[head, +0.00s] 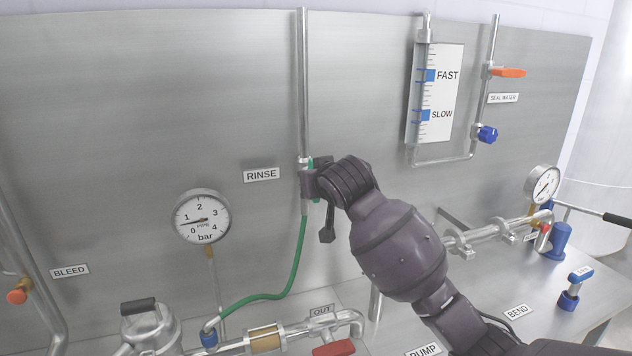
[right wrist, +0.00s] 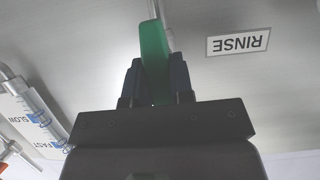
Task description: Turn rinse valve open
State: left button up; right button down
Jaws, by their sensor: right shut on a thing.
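The rinse valve sits on the vertical steel pipe (head: 303,90) beside the RINSE label (head: 261,174). Its green handle (right wrist: 154,55) shows in the right wrist view between the two dark fingers of my right gripper (right wrist: 155,85). My right gripper is shut on the handle. In the head view the right gripper (head: 318,182) is at the valve, and the wrist hides most of the valve body and handle. A sliver of green shows by the pipe. A green hose (head: 292,265) hangs down from the valve. My left gripper is not in view.
A pipe pressure gauge (head: 202,217) stands left of the hose. A flow tube with FAST and SLOW marks (head: 430,95), an orange handle (head: 508,72) and a blue knob (head: 487,134) are on the panel at right. A red handle (head: 334,348) is low in front.

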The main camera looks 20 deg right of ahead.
dwell(0.3)
jog(key=c, duration=1)
grip_release()
pick_arm(q)
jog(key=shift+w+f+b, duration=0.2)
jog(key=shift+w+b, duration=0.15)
jog(key=shift+b, duration=0.35)
pick_arm(e)
jog(key=v, duration=1)
jog(key=shift+s+r, duration=0.25)
jog(key=shift+s, duration=0.1)
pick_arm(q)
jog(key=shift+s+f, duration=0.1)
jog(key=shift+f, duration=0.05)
pick_arm(e)
jog(key=shift+s+f, duration=0.1)
